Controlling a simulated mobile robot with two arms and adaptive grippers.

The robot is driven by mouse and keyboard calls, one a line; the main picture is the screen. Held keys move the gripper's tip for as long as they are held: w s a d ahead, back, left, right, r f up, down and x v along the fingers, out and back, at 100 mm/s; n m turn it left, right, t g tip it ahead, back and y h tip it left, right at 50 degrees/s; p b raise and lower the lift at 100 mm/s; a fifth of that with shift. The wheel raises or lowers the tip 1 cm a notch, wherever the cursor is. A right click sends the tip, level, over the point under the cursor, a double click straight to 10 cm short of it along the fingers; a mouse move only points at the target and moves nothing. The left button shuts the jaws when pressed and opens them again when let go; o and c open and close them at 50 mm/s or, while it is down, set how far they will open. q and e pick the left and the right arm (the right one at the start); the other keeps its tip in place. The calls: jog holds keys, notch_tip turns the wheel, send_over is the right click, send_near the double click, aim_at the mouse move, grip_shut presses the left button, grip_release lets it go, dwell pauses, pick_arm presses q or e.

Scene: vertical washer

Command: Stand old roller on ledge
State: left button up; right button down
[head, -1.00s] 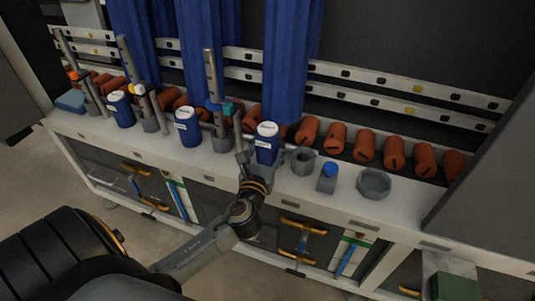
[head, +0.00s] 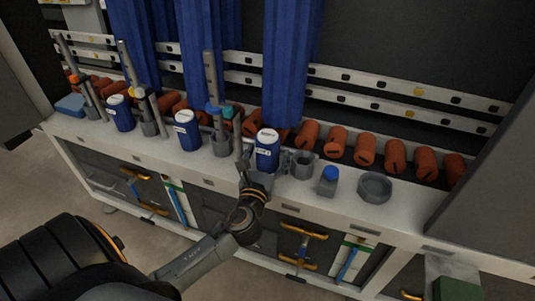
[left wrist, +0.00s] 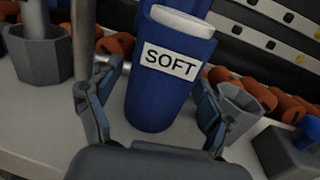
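I cannot tell for sure which thing is the old roller. A blue canister (head: 267,152) with a white top stands upright on the white ledge (head: 330,204). In the left wrist view this canister (left wrist: 158,95) bears a white label reading "SOFT". My left gripper (left wrist: 152,112) is open, with one finger on each side of the canister and a gap at the left finger. A thin grey pole (left wrist: 84,55) stands close to the left finger. In the head view my left gripper (head: 264,172) is at the canister's front. My right gripper is not in view.
Grey cups (head: 302,164), a small block with a blue top (head: 328,180) and a grey dish (head: 374,186) stand right of the canister. Other canisters (head: 187,130) and upright poles (head: 210,82) stand left. Orange cylinders (head: 365,150) line the back; blue hangings (head: 290,70) are behind.

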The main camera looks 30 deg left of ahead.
aim_at(265, 162)
pick_arm(q)
jog(key=shift+r, duration=0.15)
jog(key=v, duration=0.6)
jog(key=shift+s+d+p, duration=0.1)
jog(key=shift+s+p, duration=0.15)
jog(key=shift+p, duration=0.1)
jog(key=s+d+f+n+g+h, duration=0.1)
jog(key=s+f+n+g, duration=0.6)
jog(key=n, duration=1)
jog(key=s+d+f+n+g+h, duration=0.2)
jog(key=s+d+n+h, duration=0.4)
jog(key=d+n, duration=0.4)
jog(key=f+n, duration=0.1)
jog(key=n, duration=0.1)
jog(key=shift+s+d+f+n+g, duration=0.2)
jog(key=shift+s+f+n+g, duration=0.1)
jog(key=shift+s+f+g, duration=0.1)
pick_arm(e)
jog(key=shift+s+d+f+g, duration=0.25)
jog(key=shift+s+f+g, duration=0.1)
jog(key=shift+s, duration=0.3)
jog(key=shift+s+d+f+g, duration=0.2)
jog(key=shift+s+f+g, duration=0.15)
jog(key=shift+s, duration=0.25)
